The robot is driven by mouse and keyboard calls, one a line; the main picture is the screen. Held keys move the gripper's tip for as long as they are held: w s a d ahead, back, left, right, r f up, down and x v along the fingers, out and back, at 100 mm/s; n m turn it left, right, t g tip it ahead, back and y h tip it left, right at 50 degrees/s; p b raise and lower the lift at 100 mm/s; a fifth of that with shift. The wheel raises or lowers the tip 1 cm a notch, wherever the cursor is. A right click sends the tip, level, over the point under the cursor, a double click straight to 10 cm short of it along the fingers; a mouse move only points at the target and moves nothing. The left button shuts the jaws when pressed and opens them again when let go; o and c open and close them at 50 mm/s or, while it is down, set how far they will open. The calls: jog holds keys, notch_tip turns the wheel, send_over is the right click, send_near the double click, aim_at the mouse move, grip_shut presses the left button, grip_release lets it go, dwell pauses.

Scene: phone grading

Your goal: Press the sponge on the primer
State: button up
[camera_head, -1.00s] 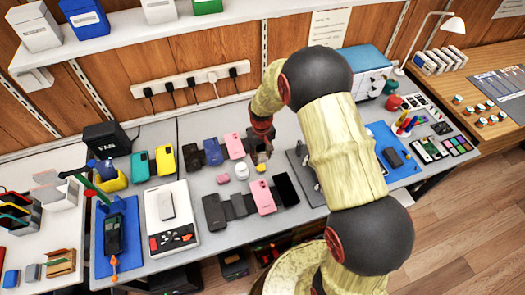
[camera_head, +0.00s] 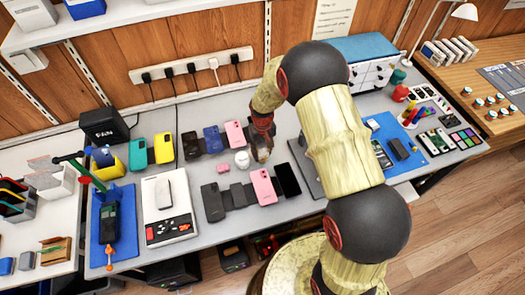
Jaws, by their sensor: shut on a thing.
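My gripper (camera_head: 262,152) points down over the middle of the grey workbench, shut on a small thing. It appears to be the sponge, mostly hidden by the fingers and too small to make out clearly. A small white round jar (camera_head: 242,160) stands just left of the gripper, apart from it. I cannot tell whether it is the primer, or whether the held thing touches the surface below it. A small pink block (camera_head: 223,168) lies left of the jar.
Phones lie behind and in front of the gripper, including a pink phone (camera_head: 263,187) and a black phone (camera_head: 288,180). A white scale (camera_head: 170,226) and a blue mat (camera_head: 98,252) are at the left. My arm hides part of the bench at right.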

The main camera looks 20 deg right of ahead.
aim_at(262, 153)
jog(key=shift+f, duration=0.55)
dwell(1.9)
jog(key=shift+r, duration=0.1)
jog(key=shift+r+p, duration=1.95)
jog(key=shift+r, duration=1.5)
